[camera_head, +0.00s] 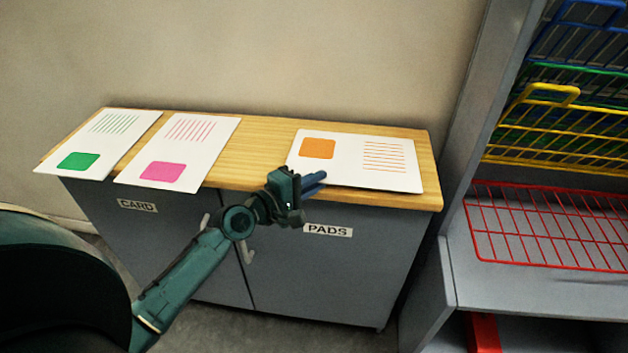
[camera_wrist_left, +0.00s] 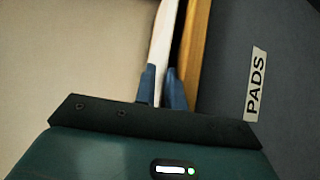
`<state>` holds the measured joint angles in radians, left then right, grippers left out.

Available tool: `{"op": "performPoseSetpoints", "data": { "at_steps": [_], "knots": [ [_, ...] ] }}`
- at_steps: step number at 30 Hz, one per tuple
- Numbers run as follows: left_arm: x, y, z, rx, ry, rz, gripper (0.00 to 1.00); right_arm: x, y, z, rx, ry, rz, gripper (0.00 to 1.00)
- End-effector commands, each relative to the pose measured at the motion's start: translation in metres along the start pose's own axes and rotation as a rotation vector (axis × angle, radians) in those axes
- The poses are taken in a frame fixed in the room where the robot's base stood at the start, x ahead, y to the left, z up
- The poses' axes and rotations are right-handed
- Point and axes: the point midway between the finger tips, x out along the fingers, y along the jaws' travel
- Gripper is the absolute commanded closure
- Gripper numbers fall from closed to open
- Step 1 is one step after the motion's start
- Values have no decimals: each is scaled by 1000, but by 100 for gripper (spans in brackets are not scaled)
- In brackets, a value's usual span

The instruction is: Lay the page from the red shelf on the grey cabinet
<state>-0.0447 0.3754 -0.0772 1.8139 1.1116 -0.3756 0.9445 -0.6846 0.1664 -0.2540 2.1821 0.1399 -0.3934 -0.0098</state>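A white page with an orange square and orange lines (camera_head: 345,166) is over the right part of the wooden top of the grey cabinet (camera_head: 335,265). My left gripper (camera_head: 318,182) is at its front edge, its two blue fingers close together. In the left wrist view the page (camera_wrist_left: 163,45) runs between the fingers of this gripper (camera_wrist_left: 162,85), which look shut on it. A dark gap shows between page and wood there, so I cannot tell whether it lies flat. The red wire shelf (camera_head: 550,228) is empty where visible. My right gripper is out of view.
A page with a green square (camera_head: 100,145) and one with a pink square (camera_head: 185,145) lie on the left of the top. Bare wood (camera_head: 258,145) lies between pink and orange pages. A yellow wire rack (camera_head: 560,125) hangs above the red shelf. Cabinet door handles (camera_head: 247,255) stick out.

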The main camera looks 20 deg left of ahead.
Motion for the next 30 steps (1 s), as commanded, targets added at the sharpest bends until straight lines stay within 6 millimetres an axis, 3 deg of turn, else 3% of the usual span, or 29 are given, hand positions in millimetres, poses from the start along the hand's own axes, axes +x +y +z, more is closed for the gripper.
{"op": "performPoseSetpoints", "data": {
  "at_steps": [1,11,20,21,24,25,30],
  "knots": [
    [0,-13,0,-4,-1,-22,82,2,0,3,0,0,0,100],
    [-1,-12,0,-4,0,-22,86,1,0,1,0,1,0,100],
    [-30,-18,24,-8,-3,-26,86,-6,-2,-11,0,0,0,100],
    [-34,-20,28,-8,-3,-27,79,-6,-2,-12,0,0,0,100],
    [-45,-19,36,-6,-1,-21,40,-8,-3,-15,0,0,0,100],
    [-48,-19,38,-6,-1,-20,35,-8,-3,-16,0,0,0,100],
    [-64,-21,51,-4,0,-14,35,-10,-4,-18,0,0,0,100]
  ]
}}
